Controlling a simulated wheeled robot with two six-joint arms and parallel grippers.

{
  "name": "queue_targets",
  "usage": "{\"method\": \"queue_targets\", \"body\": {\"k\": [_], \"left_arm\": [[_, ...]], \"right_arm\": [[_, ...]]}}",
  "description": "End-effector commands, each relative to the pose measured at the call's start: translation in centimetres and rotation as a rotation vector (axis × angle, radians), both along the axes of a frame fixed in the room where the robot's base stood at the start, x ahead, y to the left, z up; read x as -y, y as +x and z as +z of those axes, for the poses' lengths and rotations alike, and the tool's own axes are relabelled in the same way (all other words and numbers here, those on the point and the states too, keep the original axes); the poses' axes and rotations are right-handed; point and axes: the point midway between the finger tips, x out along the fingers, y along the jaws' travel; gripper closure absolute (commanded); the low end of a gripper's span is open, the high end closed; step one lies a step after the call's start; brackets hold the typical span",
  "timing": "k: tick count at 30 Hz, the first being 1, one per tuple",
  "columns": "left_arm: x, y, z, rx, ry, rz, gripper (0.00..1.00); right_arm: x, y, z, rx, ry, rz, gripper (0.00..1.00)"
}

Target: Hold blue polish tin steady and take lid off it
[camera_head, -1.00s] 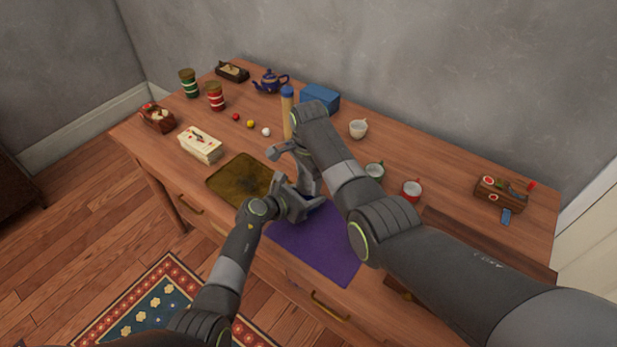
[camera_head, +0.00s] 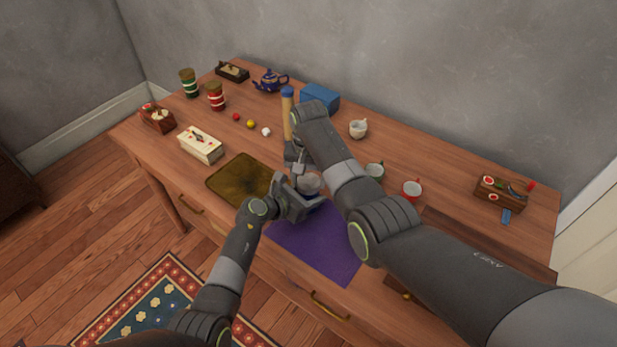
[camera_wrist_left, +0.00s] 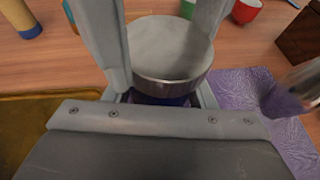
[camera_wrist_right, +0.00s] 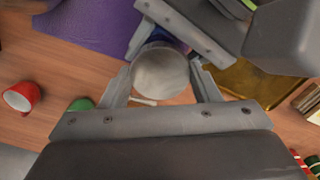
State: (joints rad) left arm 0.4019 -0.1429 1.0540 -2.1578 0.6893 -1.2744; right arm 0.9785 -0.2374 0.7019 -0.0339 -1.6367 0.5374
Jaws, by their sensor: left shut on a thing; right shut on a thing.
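The blue polish tin has a round silver-grey lid (camera_head: 310,183). The lid also shows in the left wrist view (camera_wrist_left: 172,45) and the right wrist view (camera_wrist_right: 160,70). A little of the tin's dark blue body (camera_wrist_left: 157,99) shows below the lid. My left gripper (camera_head: 297,195) is shut on the tin body from the near left side. My right gripper (camera_wrist_right: 162,80) has a finger on each side of the lid and is shut on it. The lid still sits over the body; any gap between them is hard to make out.
The tin is above the table by a purple cloth (camera_head: 318,245) and a brown-gold mat (camera_head: 235,180). A blue-and-yellow cylinder (camera_head: 288,110) stands behind the grippers. Green (camera_head: 374,171) and red (camera_head: 412,189) mugs stand to the right, partly near my right arm.

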Motion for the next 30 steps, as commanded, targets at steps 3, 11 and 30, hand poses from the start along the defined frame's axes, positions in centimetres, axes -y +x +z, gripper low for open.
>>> {"method": "queue_targets", "body": {"k": [3,11,30], "left_arm": [[0.0,0.0,-0.1,-0.001,0.001,0.0,1.0],[0.0,0.0,-0.1,-0.001,0.001,0.0,1.0],[0.0,0.0,-0.1,-0.001,0.001,0.0,1.0]], "right_arm": [[0.1,0.0,0.0,0.001,-0.001,-0.002,0.71],[0.0,0.0,0.0,0.001,0.0,-0.003,0.22],[0.0,0.0,4.5,0.001,0.001,-0.005,0.26]]}}
